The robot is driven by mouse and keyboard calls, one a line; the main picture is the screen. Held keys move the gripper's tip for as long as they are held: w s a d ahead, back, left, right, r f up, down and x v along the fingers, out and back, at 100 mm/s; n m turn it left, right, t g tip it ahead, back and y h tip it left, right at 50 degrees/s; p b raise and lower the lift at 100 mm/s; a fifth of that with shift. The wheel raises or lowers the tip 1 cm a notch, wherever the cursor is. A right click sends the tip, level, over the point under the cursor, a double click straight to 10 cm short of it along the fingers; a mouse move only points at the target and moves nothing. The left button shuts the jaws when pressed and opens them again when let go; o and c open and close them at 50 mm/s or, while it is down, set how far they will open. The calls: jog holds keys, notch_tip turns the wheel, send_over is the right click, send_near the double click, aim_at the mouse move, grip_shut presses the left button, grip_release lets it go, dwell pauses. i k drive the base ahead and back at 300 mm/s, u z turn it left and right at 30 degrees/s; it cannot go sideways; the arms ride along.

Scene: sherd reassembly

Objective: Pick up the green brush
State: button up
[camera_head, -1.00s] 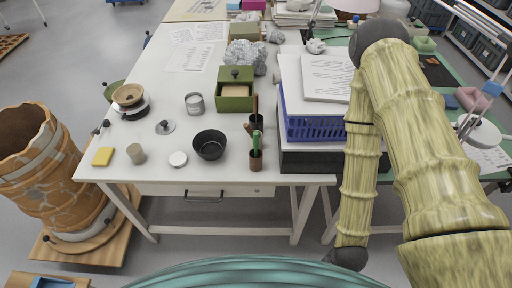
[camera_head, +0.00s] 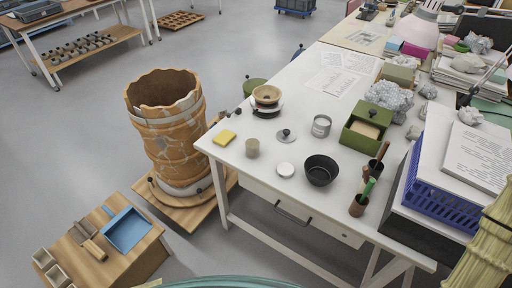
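The green brush (camera_head: 368,188) stands upright, slightly tilted, in a small brown cup (camera_head: 358,207) near the front right edge of the white table (camera_head: 290,205). Its green handle points up and its lower end is hidden in the cup. Just behind it, a dark cup (camera_head: 375,169) holds a brown-handled tool (camera_head: 383,150). My gripper is not in view.
A black bowl (camera_head: 321,171) stands left of the brush cup. A blue crate (camera_head: 440,200) and paper stack crowd its right side. A green box (camera_head: 366,127) is behind. A large cracked pot (camera_head: 172,135) and wooden bench (camera_head: 105,240) stand left, with open floor around.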

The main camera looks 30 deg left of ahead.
aim_at(372, 181)
jog(key=z, duration=1.95)
jog(key=k, duration=1)
jog(key=u, duration=1.35)
